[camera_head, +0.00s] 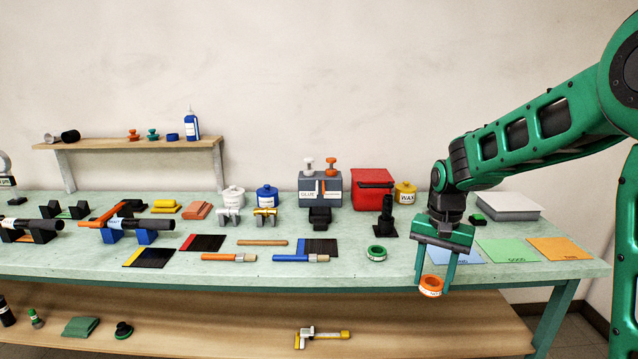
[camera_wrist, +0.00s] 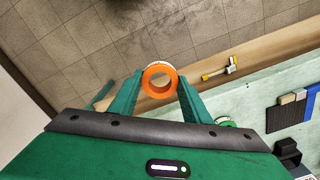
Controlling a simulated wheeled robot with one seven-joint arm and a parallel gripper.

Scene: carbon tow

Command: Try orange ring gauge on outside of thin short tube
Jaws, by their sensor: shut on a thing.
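My gripper (camera_head: 433,283) is shut on the orange ring gauge (camera_head: 431,292). It holds the ring at its fingertips, in front of the table's front edge on the right; the wrist view shows the ring (camera_wrist: 149,88) between both fingers, its hole open and empty. A dark tube (camera_head: 48,225) lies level on black blocks at the far left of the table. Another dark tube (camera_head: 160,224) lies on blue blocks to its right, with an orange tool against it. I cannot tell which tube is the thin short one. Both are far to the left of my gripper.
A green ring (camera_head: 376,253) lies on the table left of my gripper. Brushes, black pads, jars (camera_head: 405,193), a grey glue box and a red box (camera_head: 371,186) crowd the middle. Coloured sheets (camera_head: 508,252) lie to the right. A lower shelf (camera_head: 220,335) runs below the table.

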